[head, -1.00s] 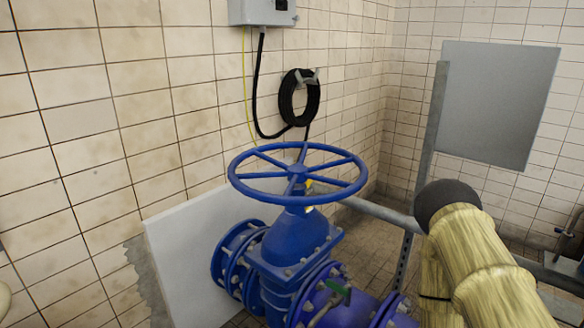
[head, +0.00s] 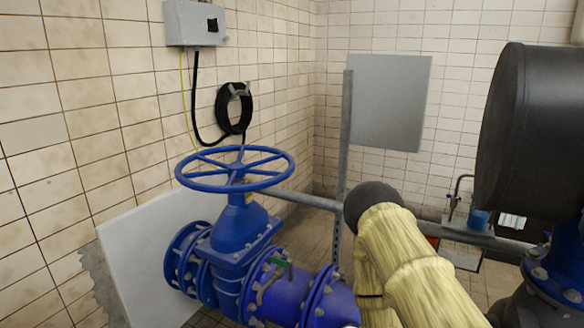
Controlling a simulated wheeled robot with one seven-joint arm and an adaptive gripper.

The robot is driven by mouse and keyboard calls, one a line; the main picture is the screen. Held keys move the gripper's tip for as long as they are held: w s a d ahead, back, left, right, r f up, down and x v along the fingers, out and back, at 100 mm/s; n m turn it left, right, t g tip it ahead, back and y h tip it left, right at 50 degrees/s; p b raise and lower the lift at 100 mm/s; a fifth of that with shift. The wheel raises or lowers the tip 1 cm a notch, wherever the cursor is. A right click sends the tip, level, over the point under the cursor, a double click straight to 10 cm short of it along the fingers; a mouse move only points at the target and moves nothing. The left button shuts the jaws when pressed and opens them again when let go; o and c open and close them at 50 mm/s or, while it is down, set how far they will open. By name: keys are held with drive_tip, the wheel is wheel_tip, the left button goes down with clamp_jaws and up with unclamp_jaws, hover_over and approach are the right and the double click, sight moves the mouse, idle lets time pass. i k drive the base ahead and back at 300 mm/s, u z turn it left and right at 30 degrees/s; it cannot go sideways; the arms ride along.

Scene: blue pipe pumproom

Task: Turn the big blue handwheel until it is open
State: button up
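The big blue handwheel (head: 279,164) lies nearly level on top of a blue gate valve (head: 238,230). It has a round rim and several spokes that meet at a central hub. The valve body joins blue flanged pipe on both sides. The wheel's rim is free, with nothing touching it. My gripper is not in view, so its distance from the wheel does not show. How far the valve is open cannot be told from the wheel.
A large black cylinder (head: 530,140) fills the right edge. A metal post (head: 345,140) and rail (head: 305,199) are behind. A white panel (head: 135,265) leans left. A coiled black hose (head: 222,108) hangs on the wall.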

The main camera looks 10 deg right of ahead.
sight(235, 170)
drive_tip(key=u, duration=0.2)
drive_tip(key=i, duration=1.2)
drive_tip(key=z, duration=0.6)
